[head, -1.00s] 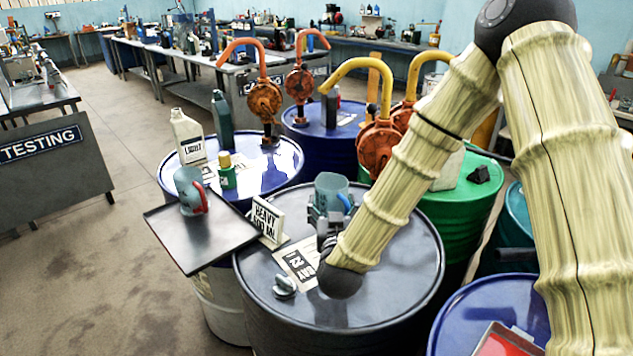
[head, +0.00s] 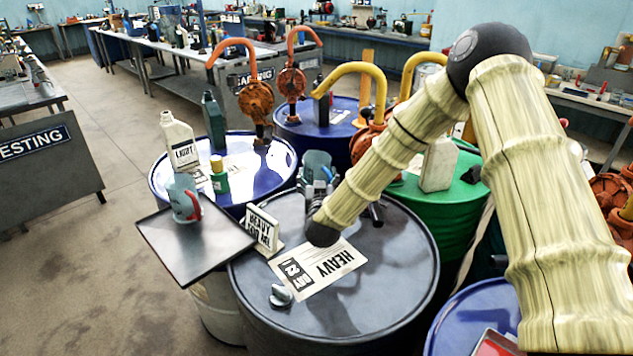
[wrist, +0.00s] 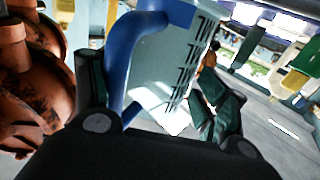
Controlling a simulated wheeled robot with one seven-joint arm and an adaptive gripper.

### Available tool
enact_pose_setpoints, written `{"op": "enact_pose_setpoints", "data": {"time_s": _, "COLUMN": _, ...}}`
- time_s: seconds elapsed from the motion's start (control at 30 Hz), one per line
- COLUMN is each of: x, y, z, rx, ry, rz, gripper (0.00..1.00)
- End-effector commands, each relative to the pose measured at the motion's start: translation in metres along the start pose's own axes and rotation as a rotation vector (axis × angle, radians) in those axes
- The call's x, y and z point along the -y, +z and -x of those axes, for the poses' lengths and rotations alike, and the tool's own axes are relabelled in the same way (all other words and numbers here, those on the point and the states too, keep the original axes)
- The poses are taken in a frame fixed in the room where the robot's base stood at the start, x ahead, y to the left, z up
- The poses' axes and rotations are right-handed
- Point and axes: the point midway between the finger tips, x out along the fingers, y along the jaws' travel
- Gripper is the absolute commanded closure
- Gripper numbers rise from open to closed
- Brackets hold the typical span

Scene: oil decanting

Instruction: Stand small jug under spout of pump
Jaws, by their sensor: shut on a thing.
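My gripper (head: 320,190) is shut on a translucent grey-blue jug (head: 316,163) with a blue handle, above the back edge of the dark drum. In the wrist view, the jug (wrist: 178,65) sits between my fingers, its blue handle and dark scale marks showing. Another jug (head: 183,197), with a red handle, stands on the metal tray. A pump with a yellow spout (head: 345,70) and orange body rises right of and behind the held jug. Pumps with orange spouts (head: 235,46) (head: 303,38) stand on the blue drums. My arm hides part of the yellow-spouted pumps.
The dark drum (head: 385,285) bears a HEAVY label sheet (head: 318,268), a sign (head: 262,229) and a metal knob-like piece (head: 281,296). The tray (head: 215,248) juts out at left. A white bottle (head: 180,143) and small green bottle (head: 219,177) stand on the blue drum.

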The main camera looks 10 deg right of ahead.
Motion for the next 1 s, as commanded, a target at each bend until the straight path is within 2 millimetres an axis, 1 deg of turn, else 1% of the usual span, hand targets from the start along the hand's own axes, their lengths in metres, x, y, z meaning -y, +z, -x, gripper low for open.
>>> {"op": "enact_pose_setpoints", "data": {"time_s": 0.03, "x": 0.001, "y": -0.001, "z": -0.007, "rx": -0.001, "ry": 0.0, "rz": 0.0, "gripper": 0.59}}
{"op": "enact_pose_setpoints", "data": {"time_s": 0.1, "x": 0.001, "y": 0.0, "z": -0.013, "rx": 0.0, "ry": -0.001, "rz": 0.0, "gripper": 0.59}}
{"op": "enact_pose_setpoints", "data": {"time_s": 0.2, "x": 0.001, "y": 0.001, "z": -0.018, "rx": -0.001, "ry": -0.001, "rz": 0.0, "gripper": 0.59}}
{"op": "enact_pose_setpoints", "data": {"time_s": 0.37, "x": 0.002, "y": 0.007, "z": -0.018, "rx": 0.001, "ry": -0.001, "rz": 0.001, "gripper": 0.59}}
{"op": "enact_pose_setpoints", "data": {"time_s": 0.7, "x": 0.001, "y": 0.035, "z": -0.018, "rx": 0.001, "ry": -0.001, "rz": 0.0, "gripper": 0.59}}
{"op": "enact_pose_setpoints", "data": {"time_s": 1.0, "x": 0.002, "y": 0.038, "z": -0.018, "rx": 0.0, "ry": -0.001, "rz": 0.0, "gripper": 0.59}}
